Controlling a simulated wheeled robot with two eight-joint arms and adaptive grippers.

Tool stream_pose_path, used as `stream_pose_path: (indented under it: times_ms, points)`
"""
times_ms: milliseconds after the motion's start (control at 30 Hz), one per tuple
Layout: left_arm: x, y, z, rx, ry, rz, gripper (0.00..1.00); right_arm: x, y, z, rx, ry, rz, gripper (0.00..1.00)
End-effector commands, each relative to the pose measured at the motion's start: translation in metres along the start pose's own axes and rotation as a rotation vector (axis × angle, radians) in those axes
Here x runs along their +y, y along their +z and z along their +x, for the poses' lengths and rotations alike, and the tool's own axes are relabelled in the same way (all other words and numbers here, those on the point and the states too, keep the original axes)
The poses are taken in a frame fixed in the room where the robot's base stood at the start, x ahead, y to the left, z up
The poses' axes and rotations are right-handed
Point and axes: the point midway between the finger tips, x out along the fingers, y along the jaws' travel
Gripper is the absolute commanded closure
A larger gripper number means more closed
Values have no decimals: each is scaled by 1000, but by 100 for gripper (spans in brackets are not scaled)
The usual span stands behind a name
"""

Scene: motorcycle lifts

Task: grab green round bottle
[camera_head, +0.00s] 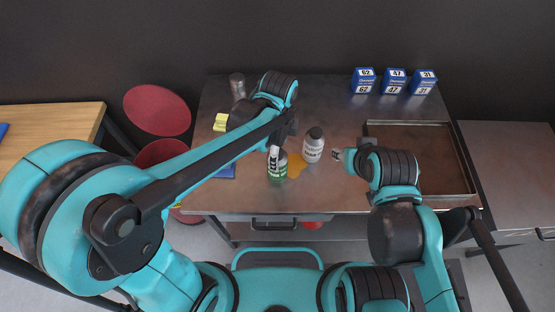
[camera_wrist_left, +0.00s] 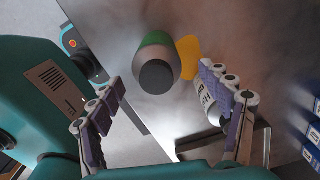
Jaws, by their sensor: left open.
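The green round bottle (camera_head: 278,171) stands upright on the metal workbench, its upper part partly covered by my left gripper (camera_head: 276,152) in the head view. In the left wrist view the bottle (camera_wrist_left: 158,41) shows its dark cap toward the camera and a green body behind. My left gripper (camera_wrist_left: 162,85) is open, with the bottle beyond and between its spread fingers, not gripped. My right gripper (camera_head: 340,155) is at the right of the bottles; its fingers are too small to read.
A white bottle (camera_head: 313,148) with a grey cap stands close at the right of the green one. A yellow-orange patch (camera_head: 296,166) lies between them. Blue numbered boxes (camera_head: 394,80) and a shallow tray (camera_head: 456,150) are farther right. A dark canister (camera_head: 237,86) stands at the back left.

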Motion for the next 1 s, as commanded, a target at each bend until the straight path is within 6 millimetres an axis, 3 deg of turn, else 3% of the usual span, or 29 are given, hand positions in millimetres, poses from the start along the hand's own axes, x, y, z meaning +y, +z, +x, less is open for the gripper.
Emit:
stream_pose_path:
  times_ms: [500, 800, 867, 1000]
  points:
    - [5, 1, 71, 0, 0, 2, 22, 0, 17, 24, 0, 0, 0, 60]
    - [5, 2, 74, 0, 0, 2, 22, 0, 16, 23, 0, 0, 0, 60]
    - [5, 2, 74, 0, 0, 2, 35, 0, 16, 23, 0, 0, 0, 60]
    - [5, 2, 74, 0, 0, 2, 72, 0, 16, 23, 0, 0, 0, 60]
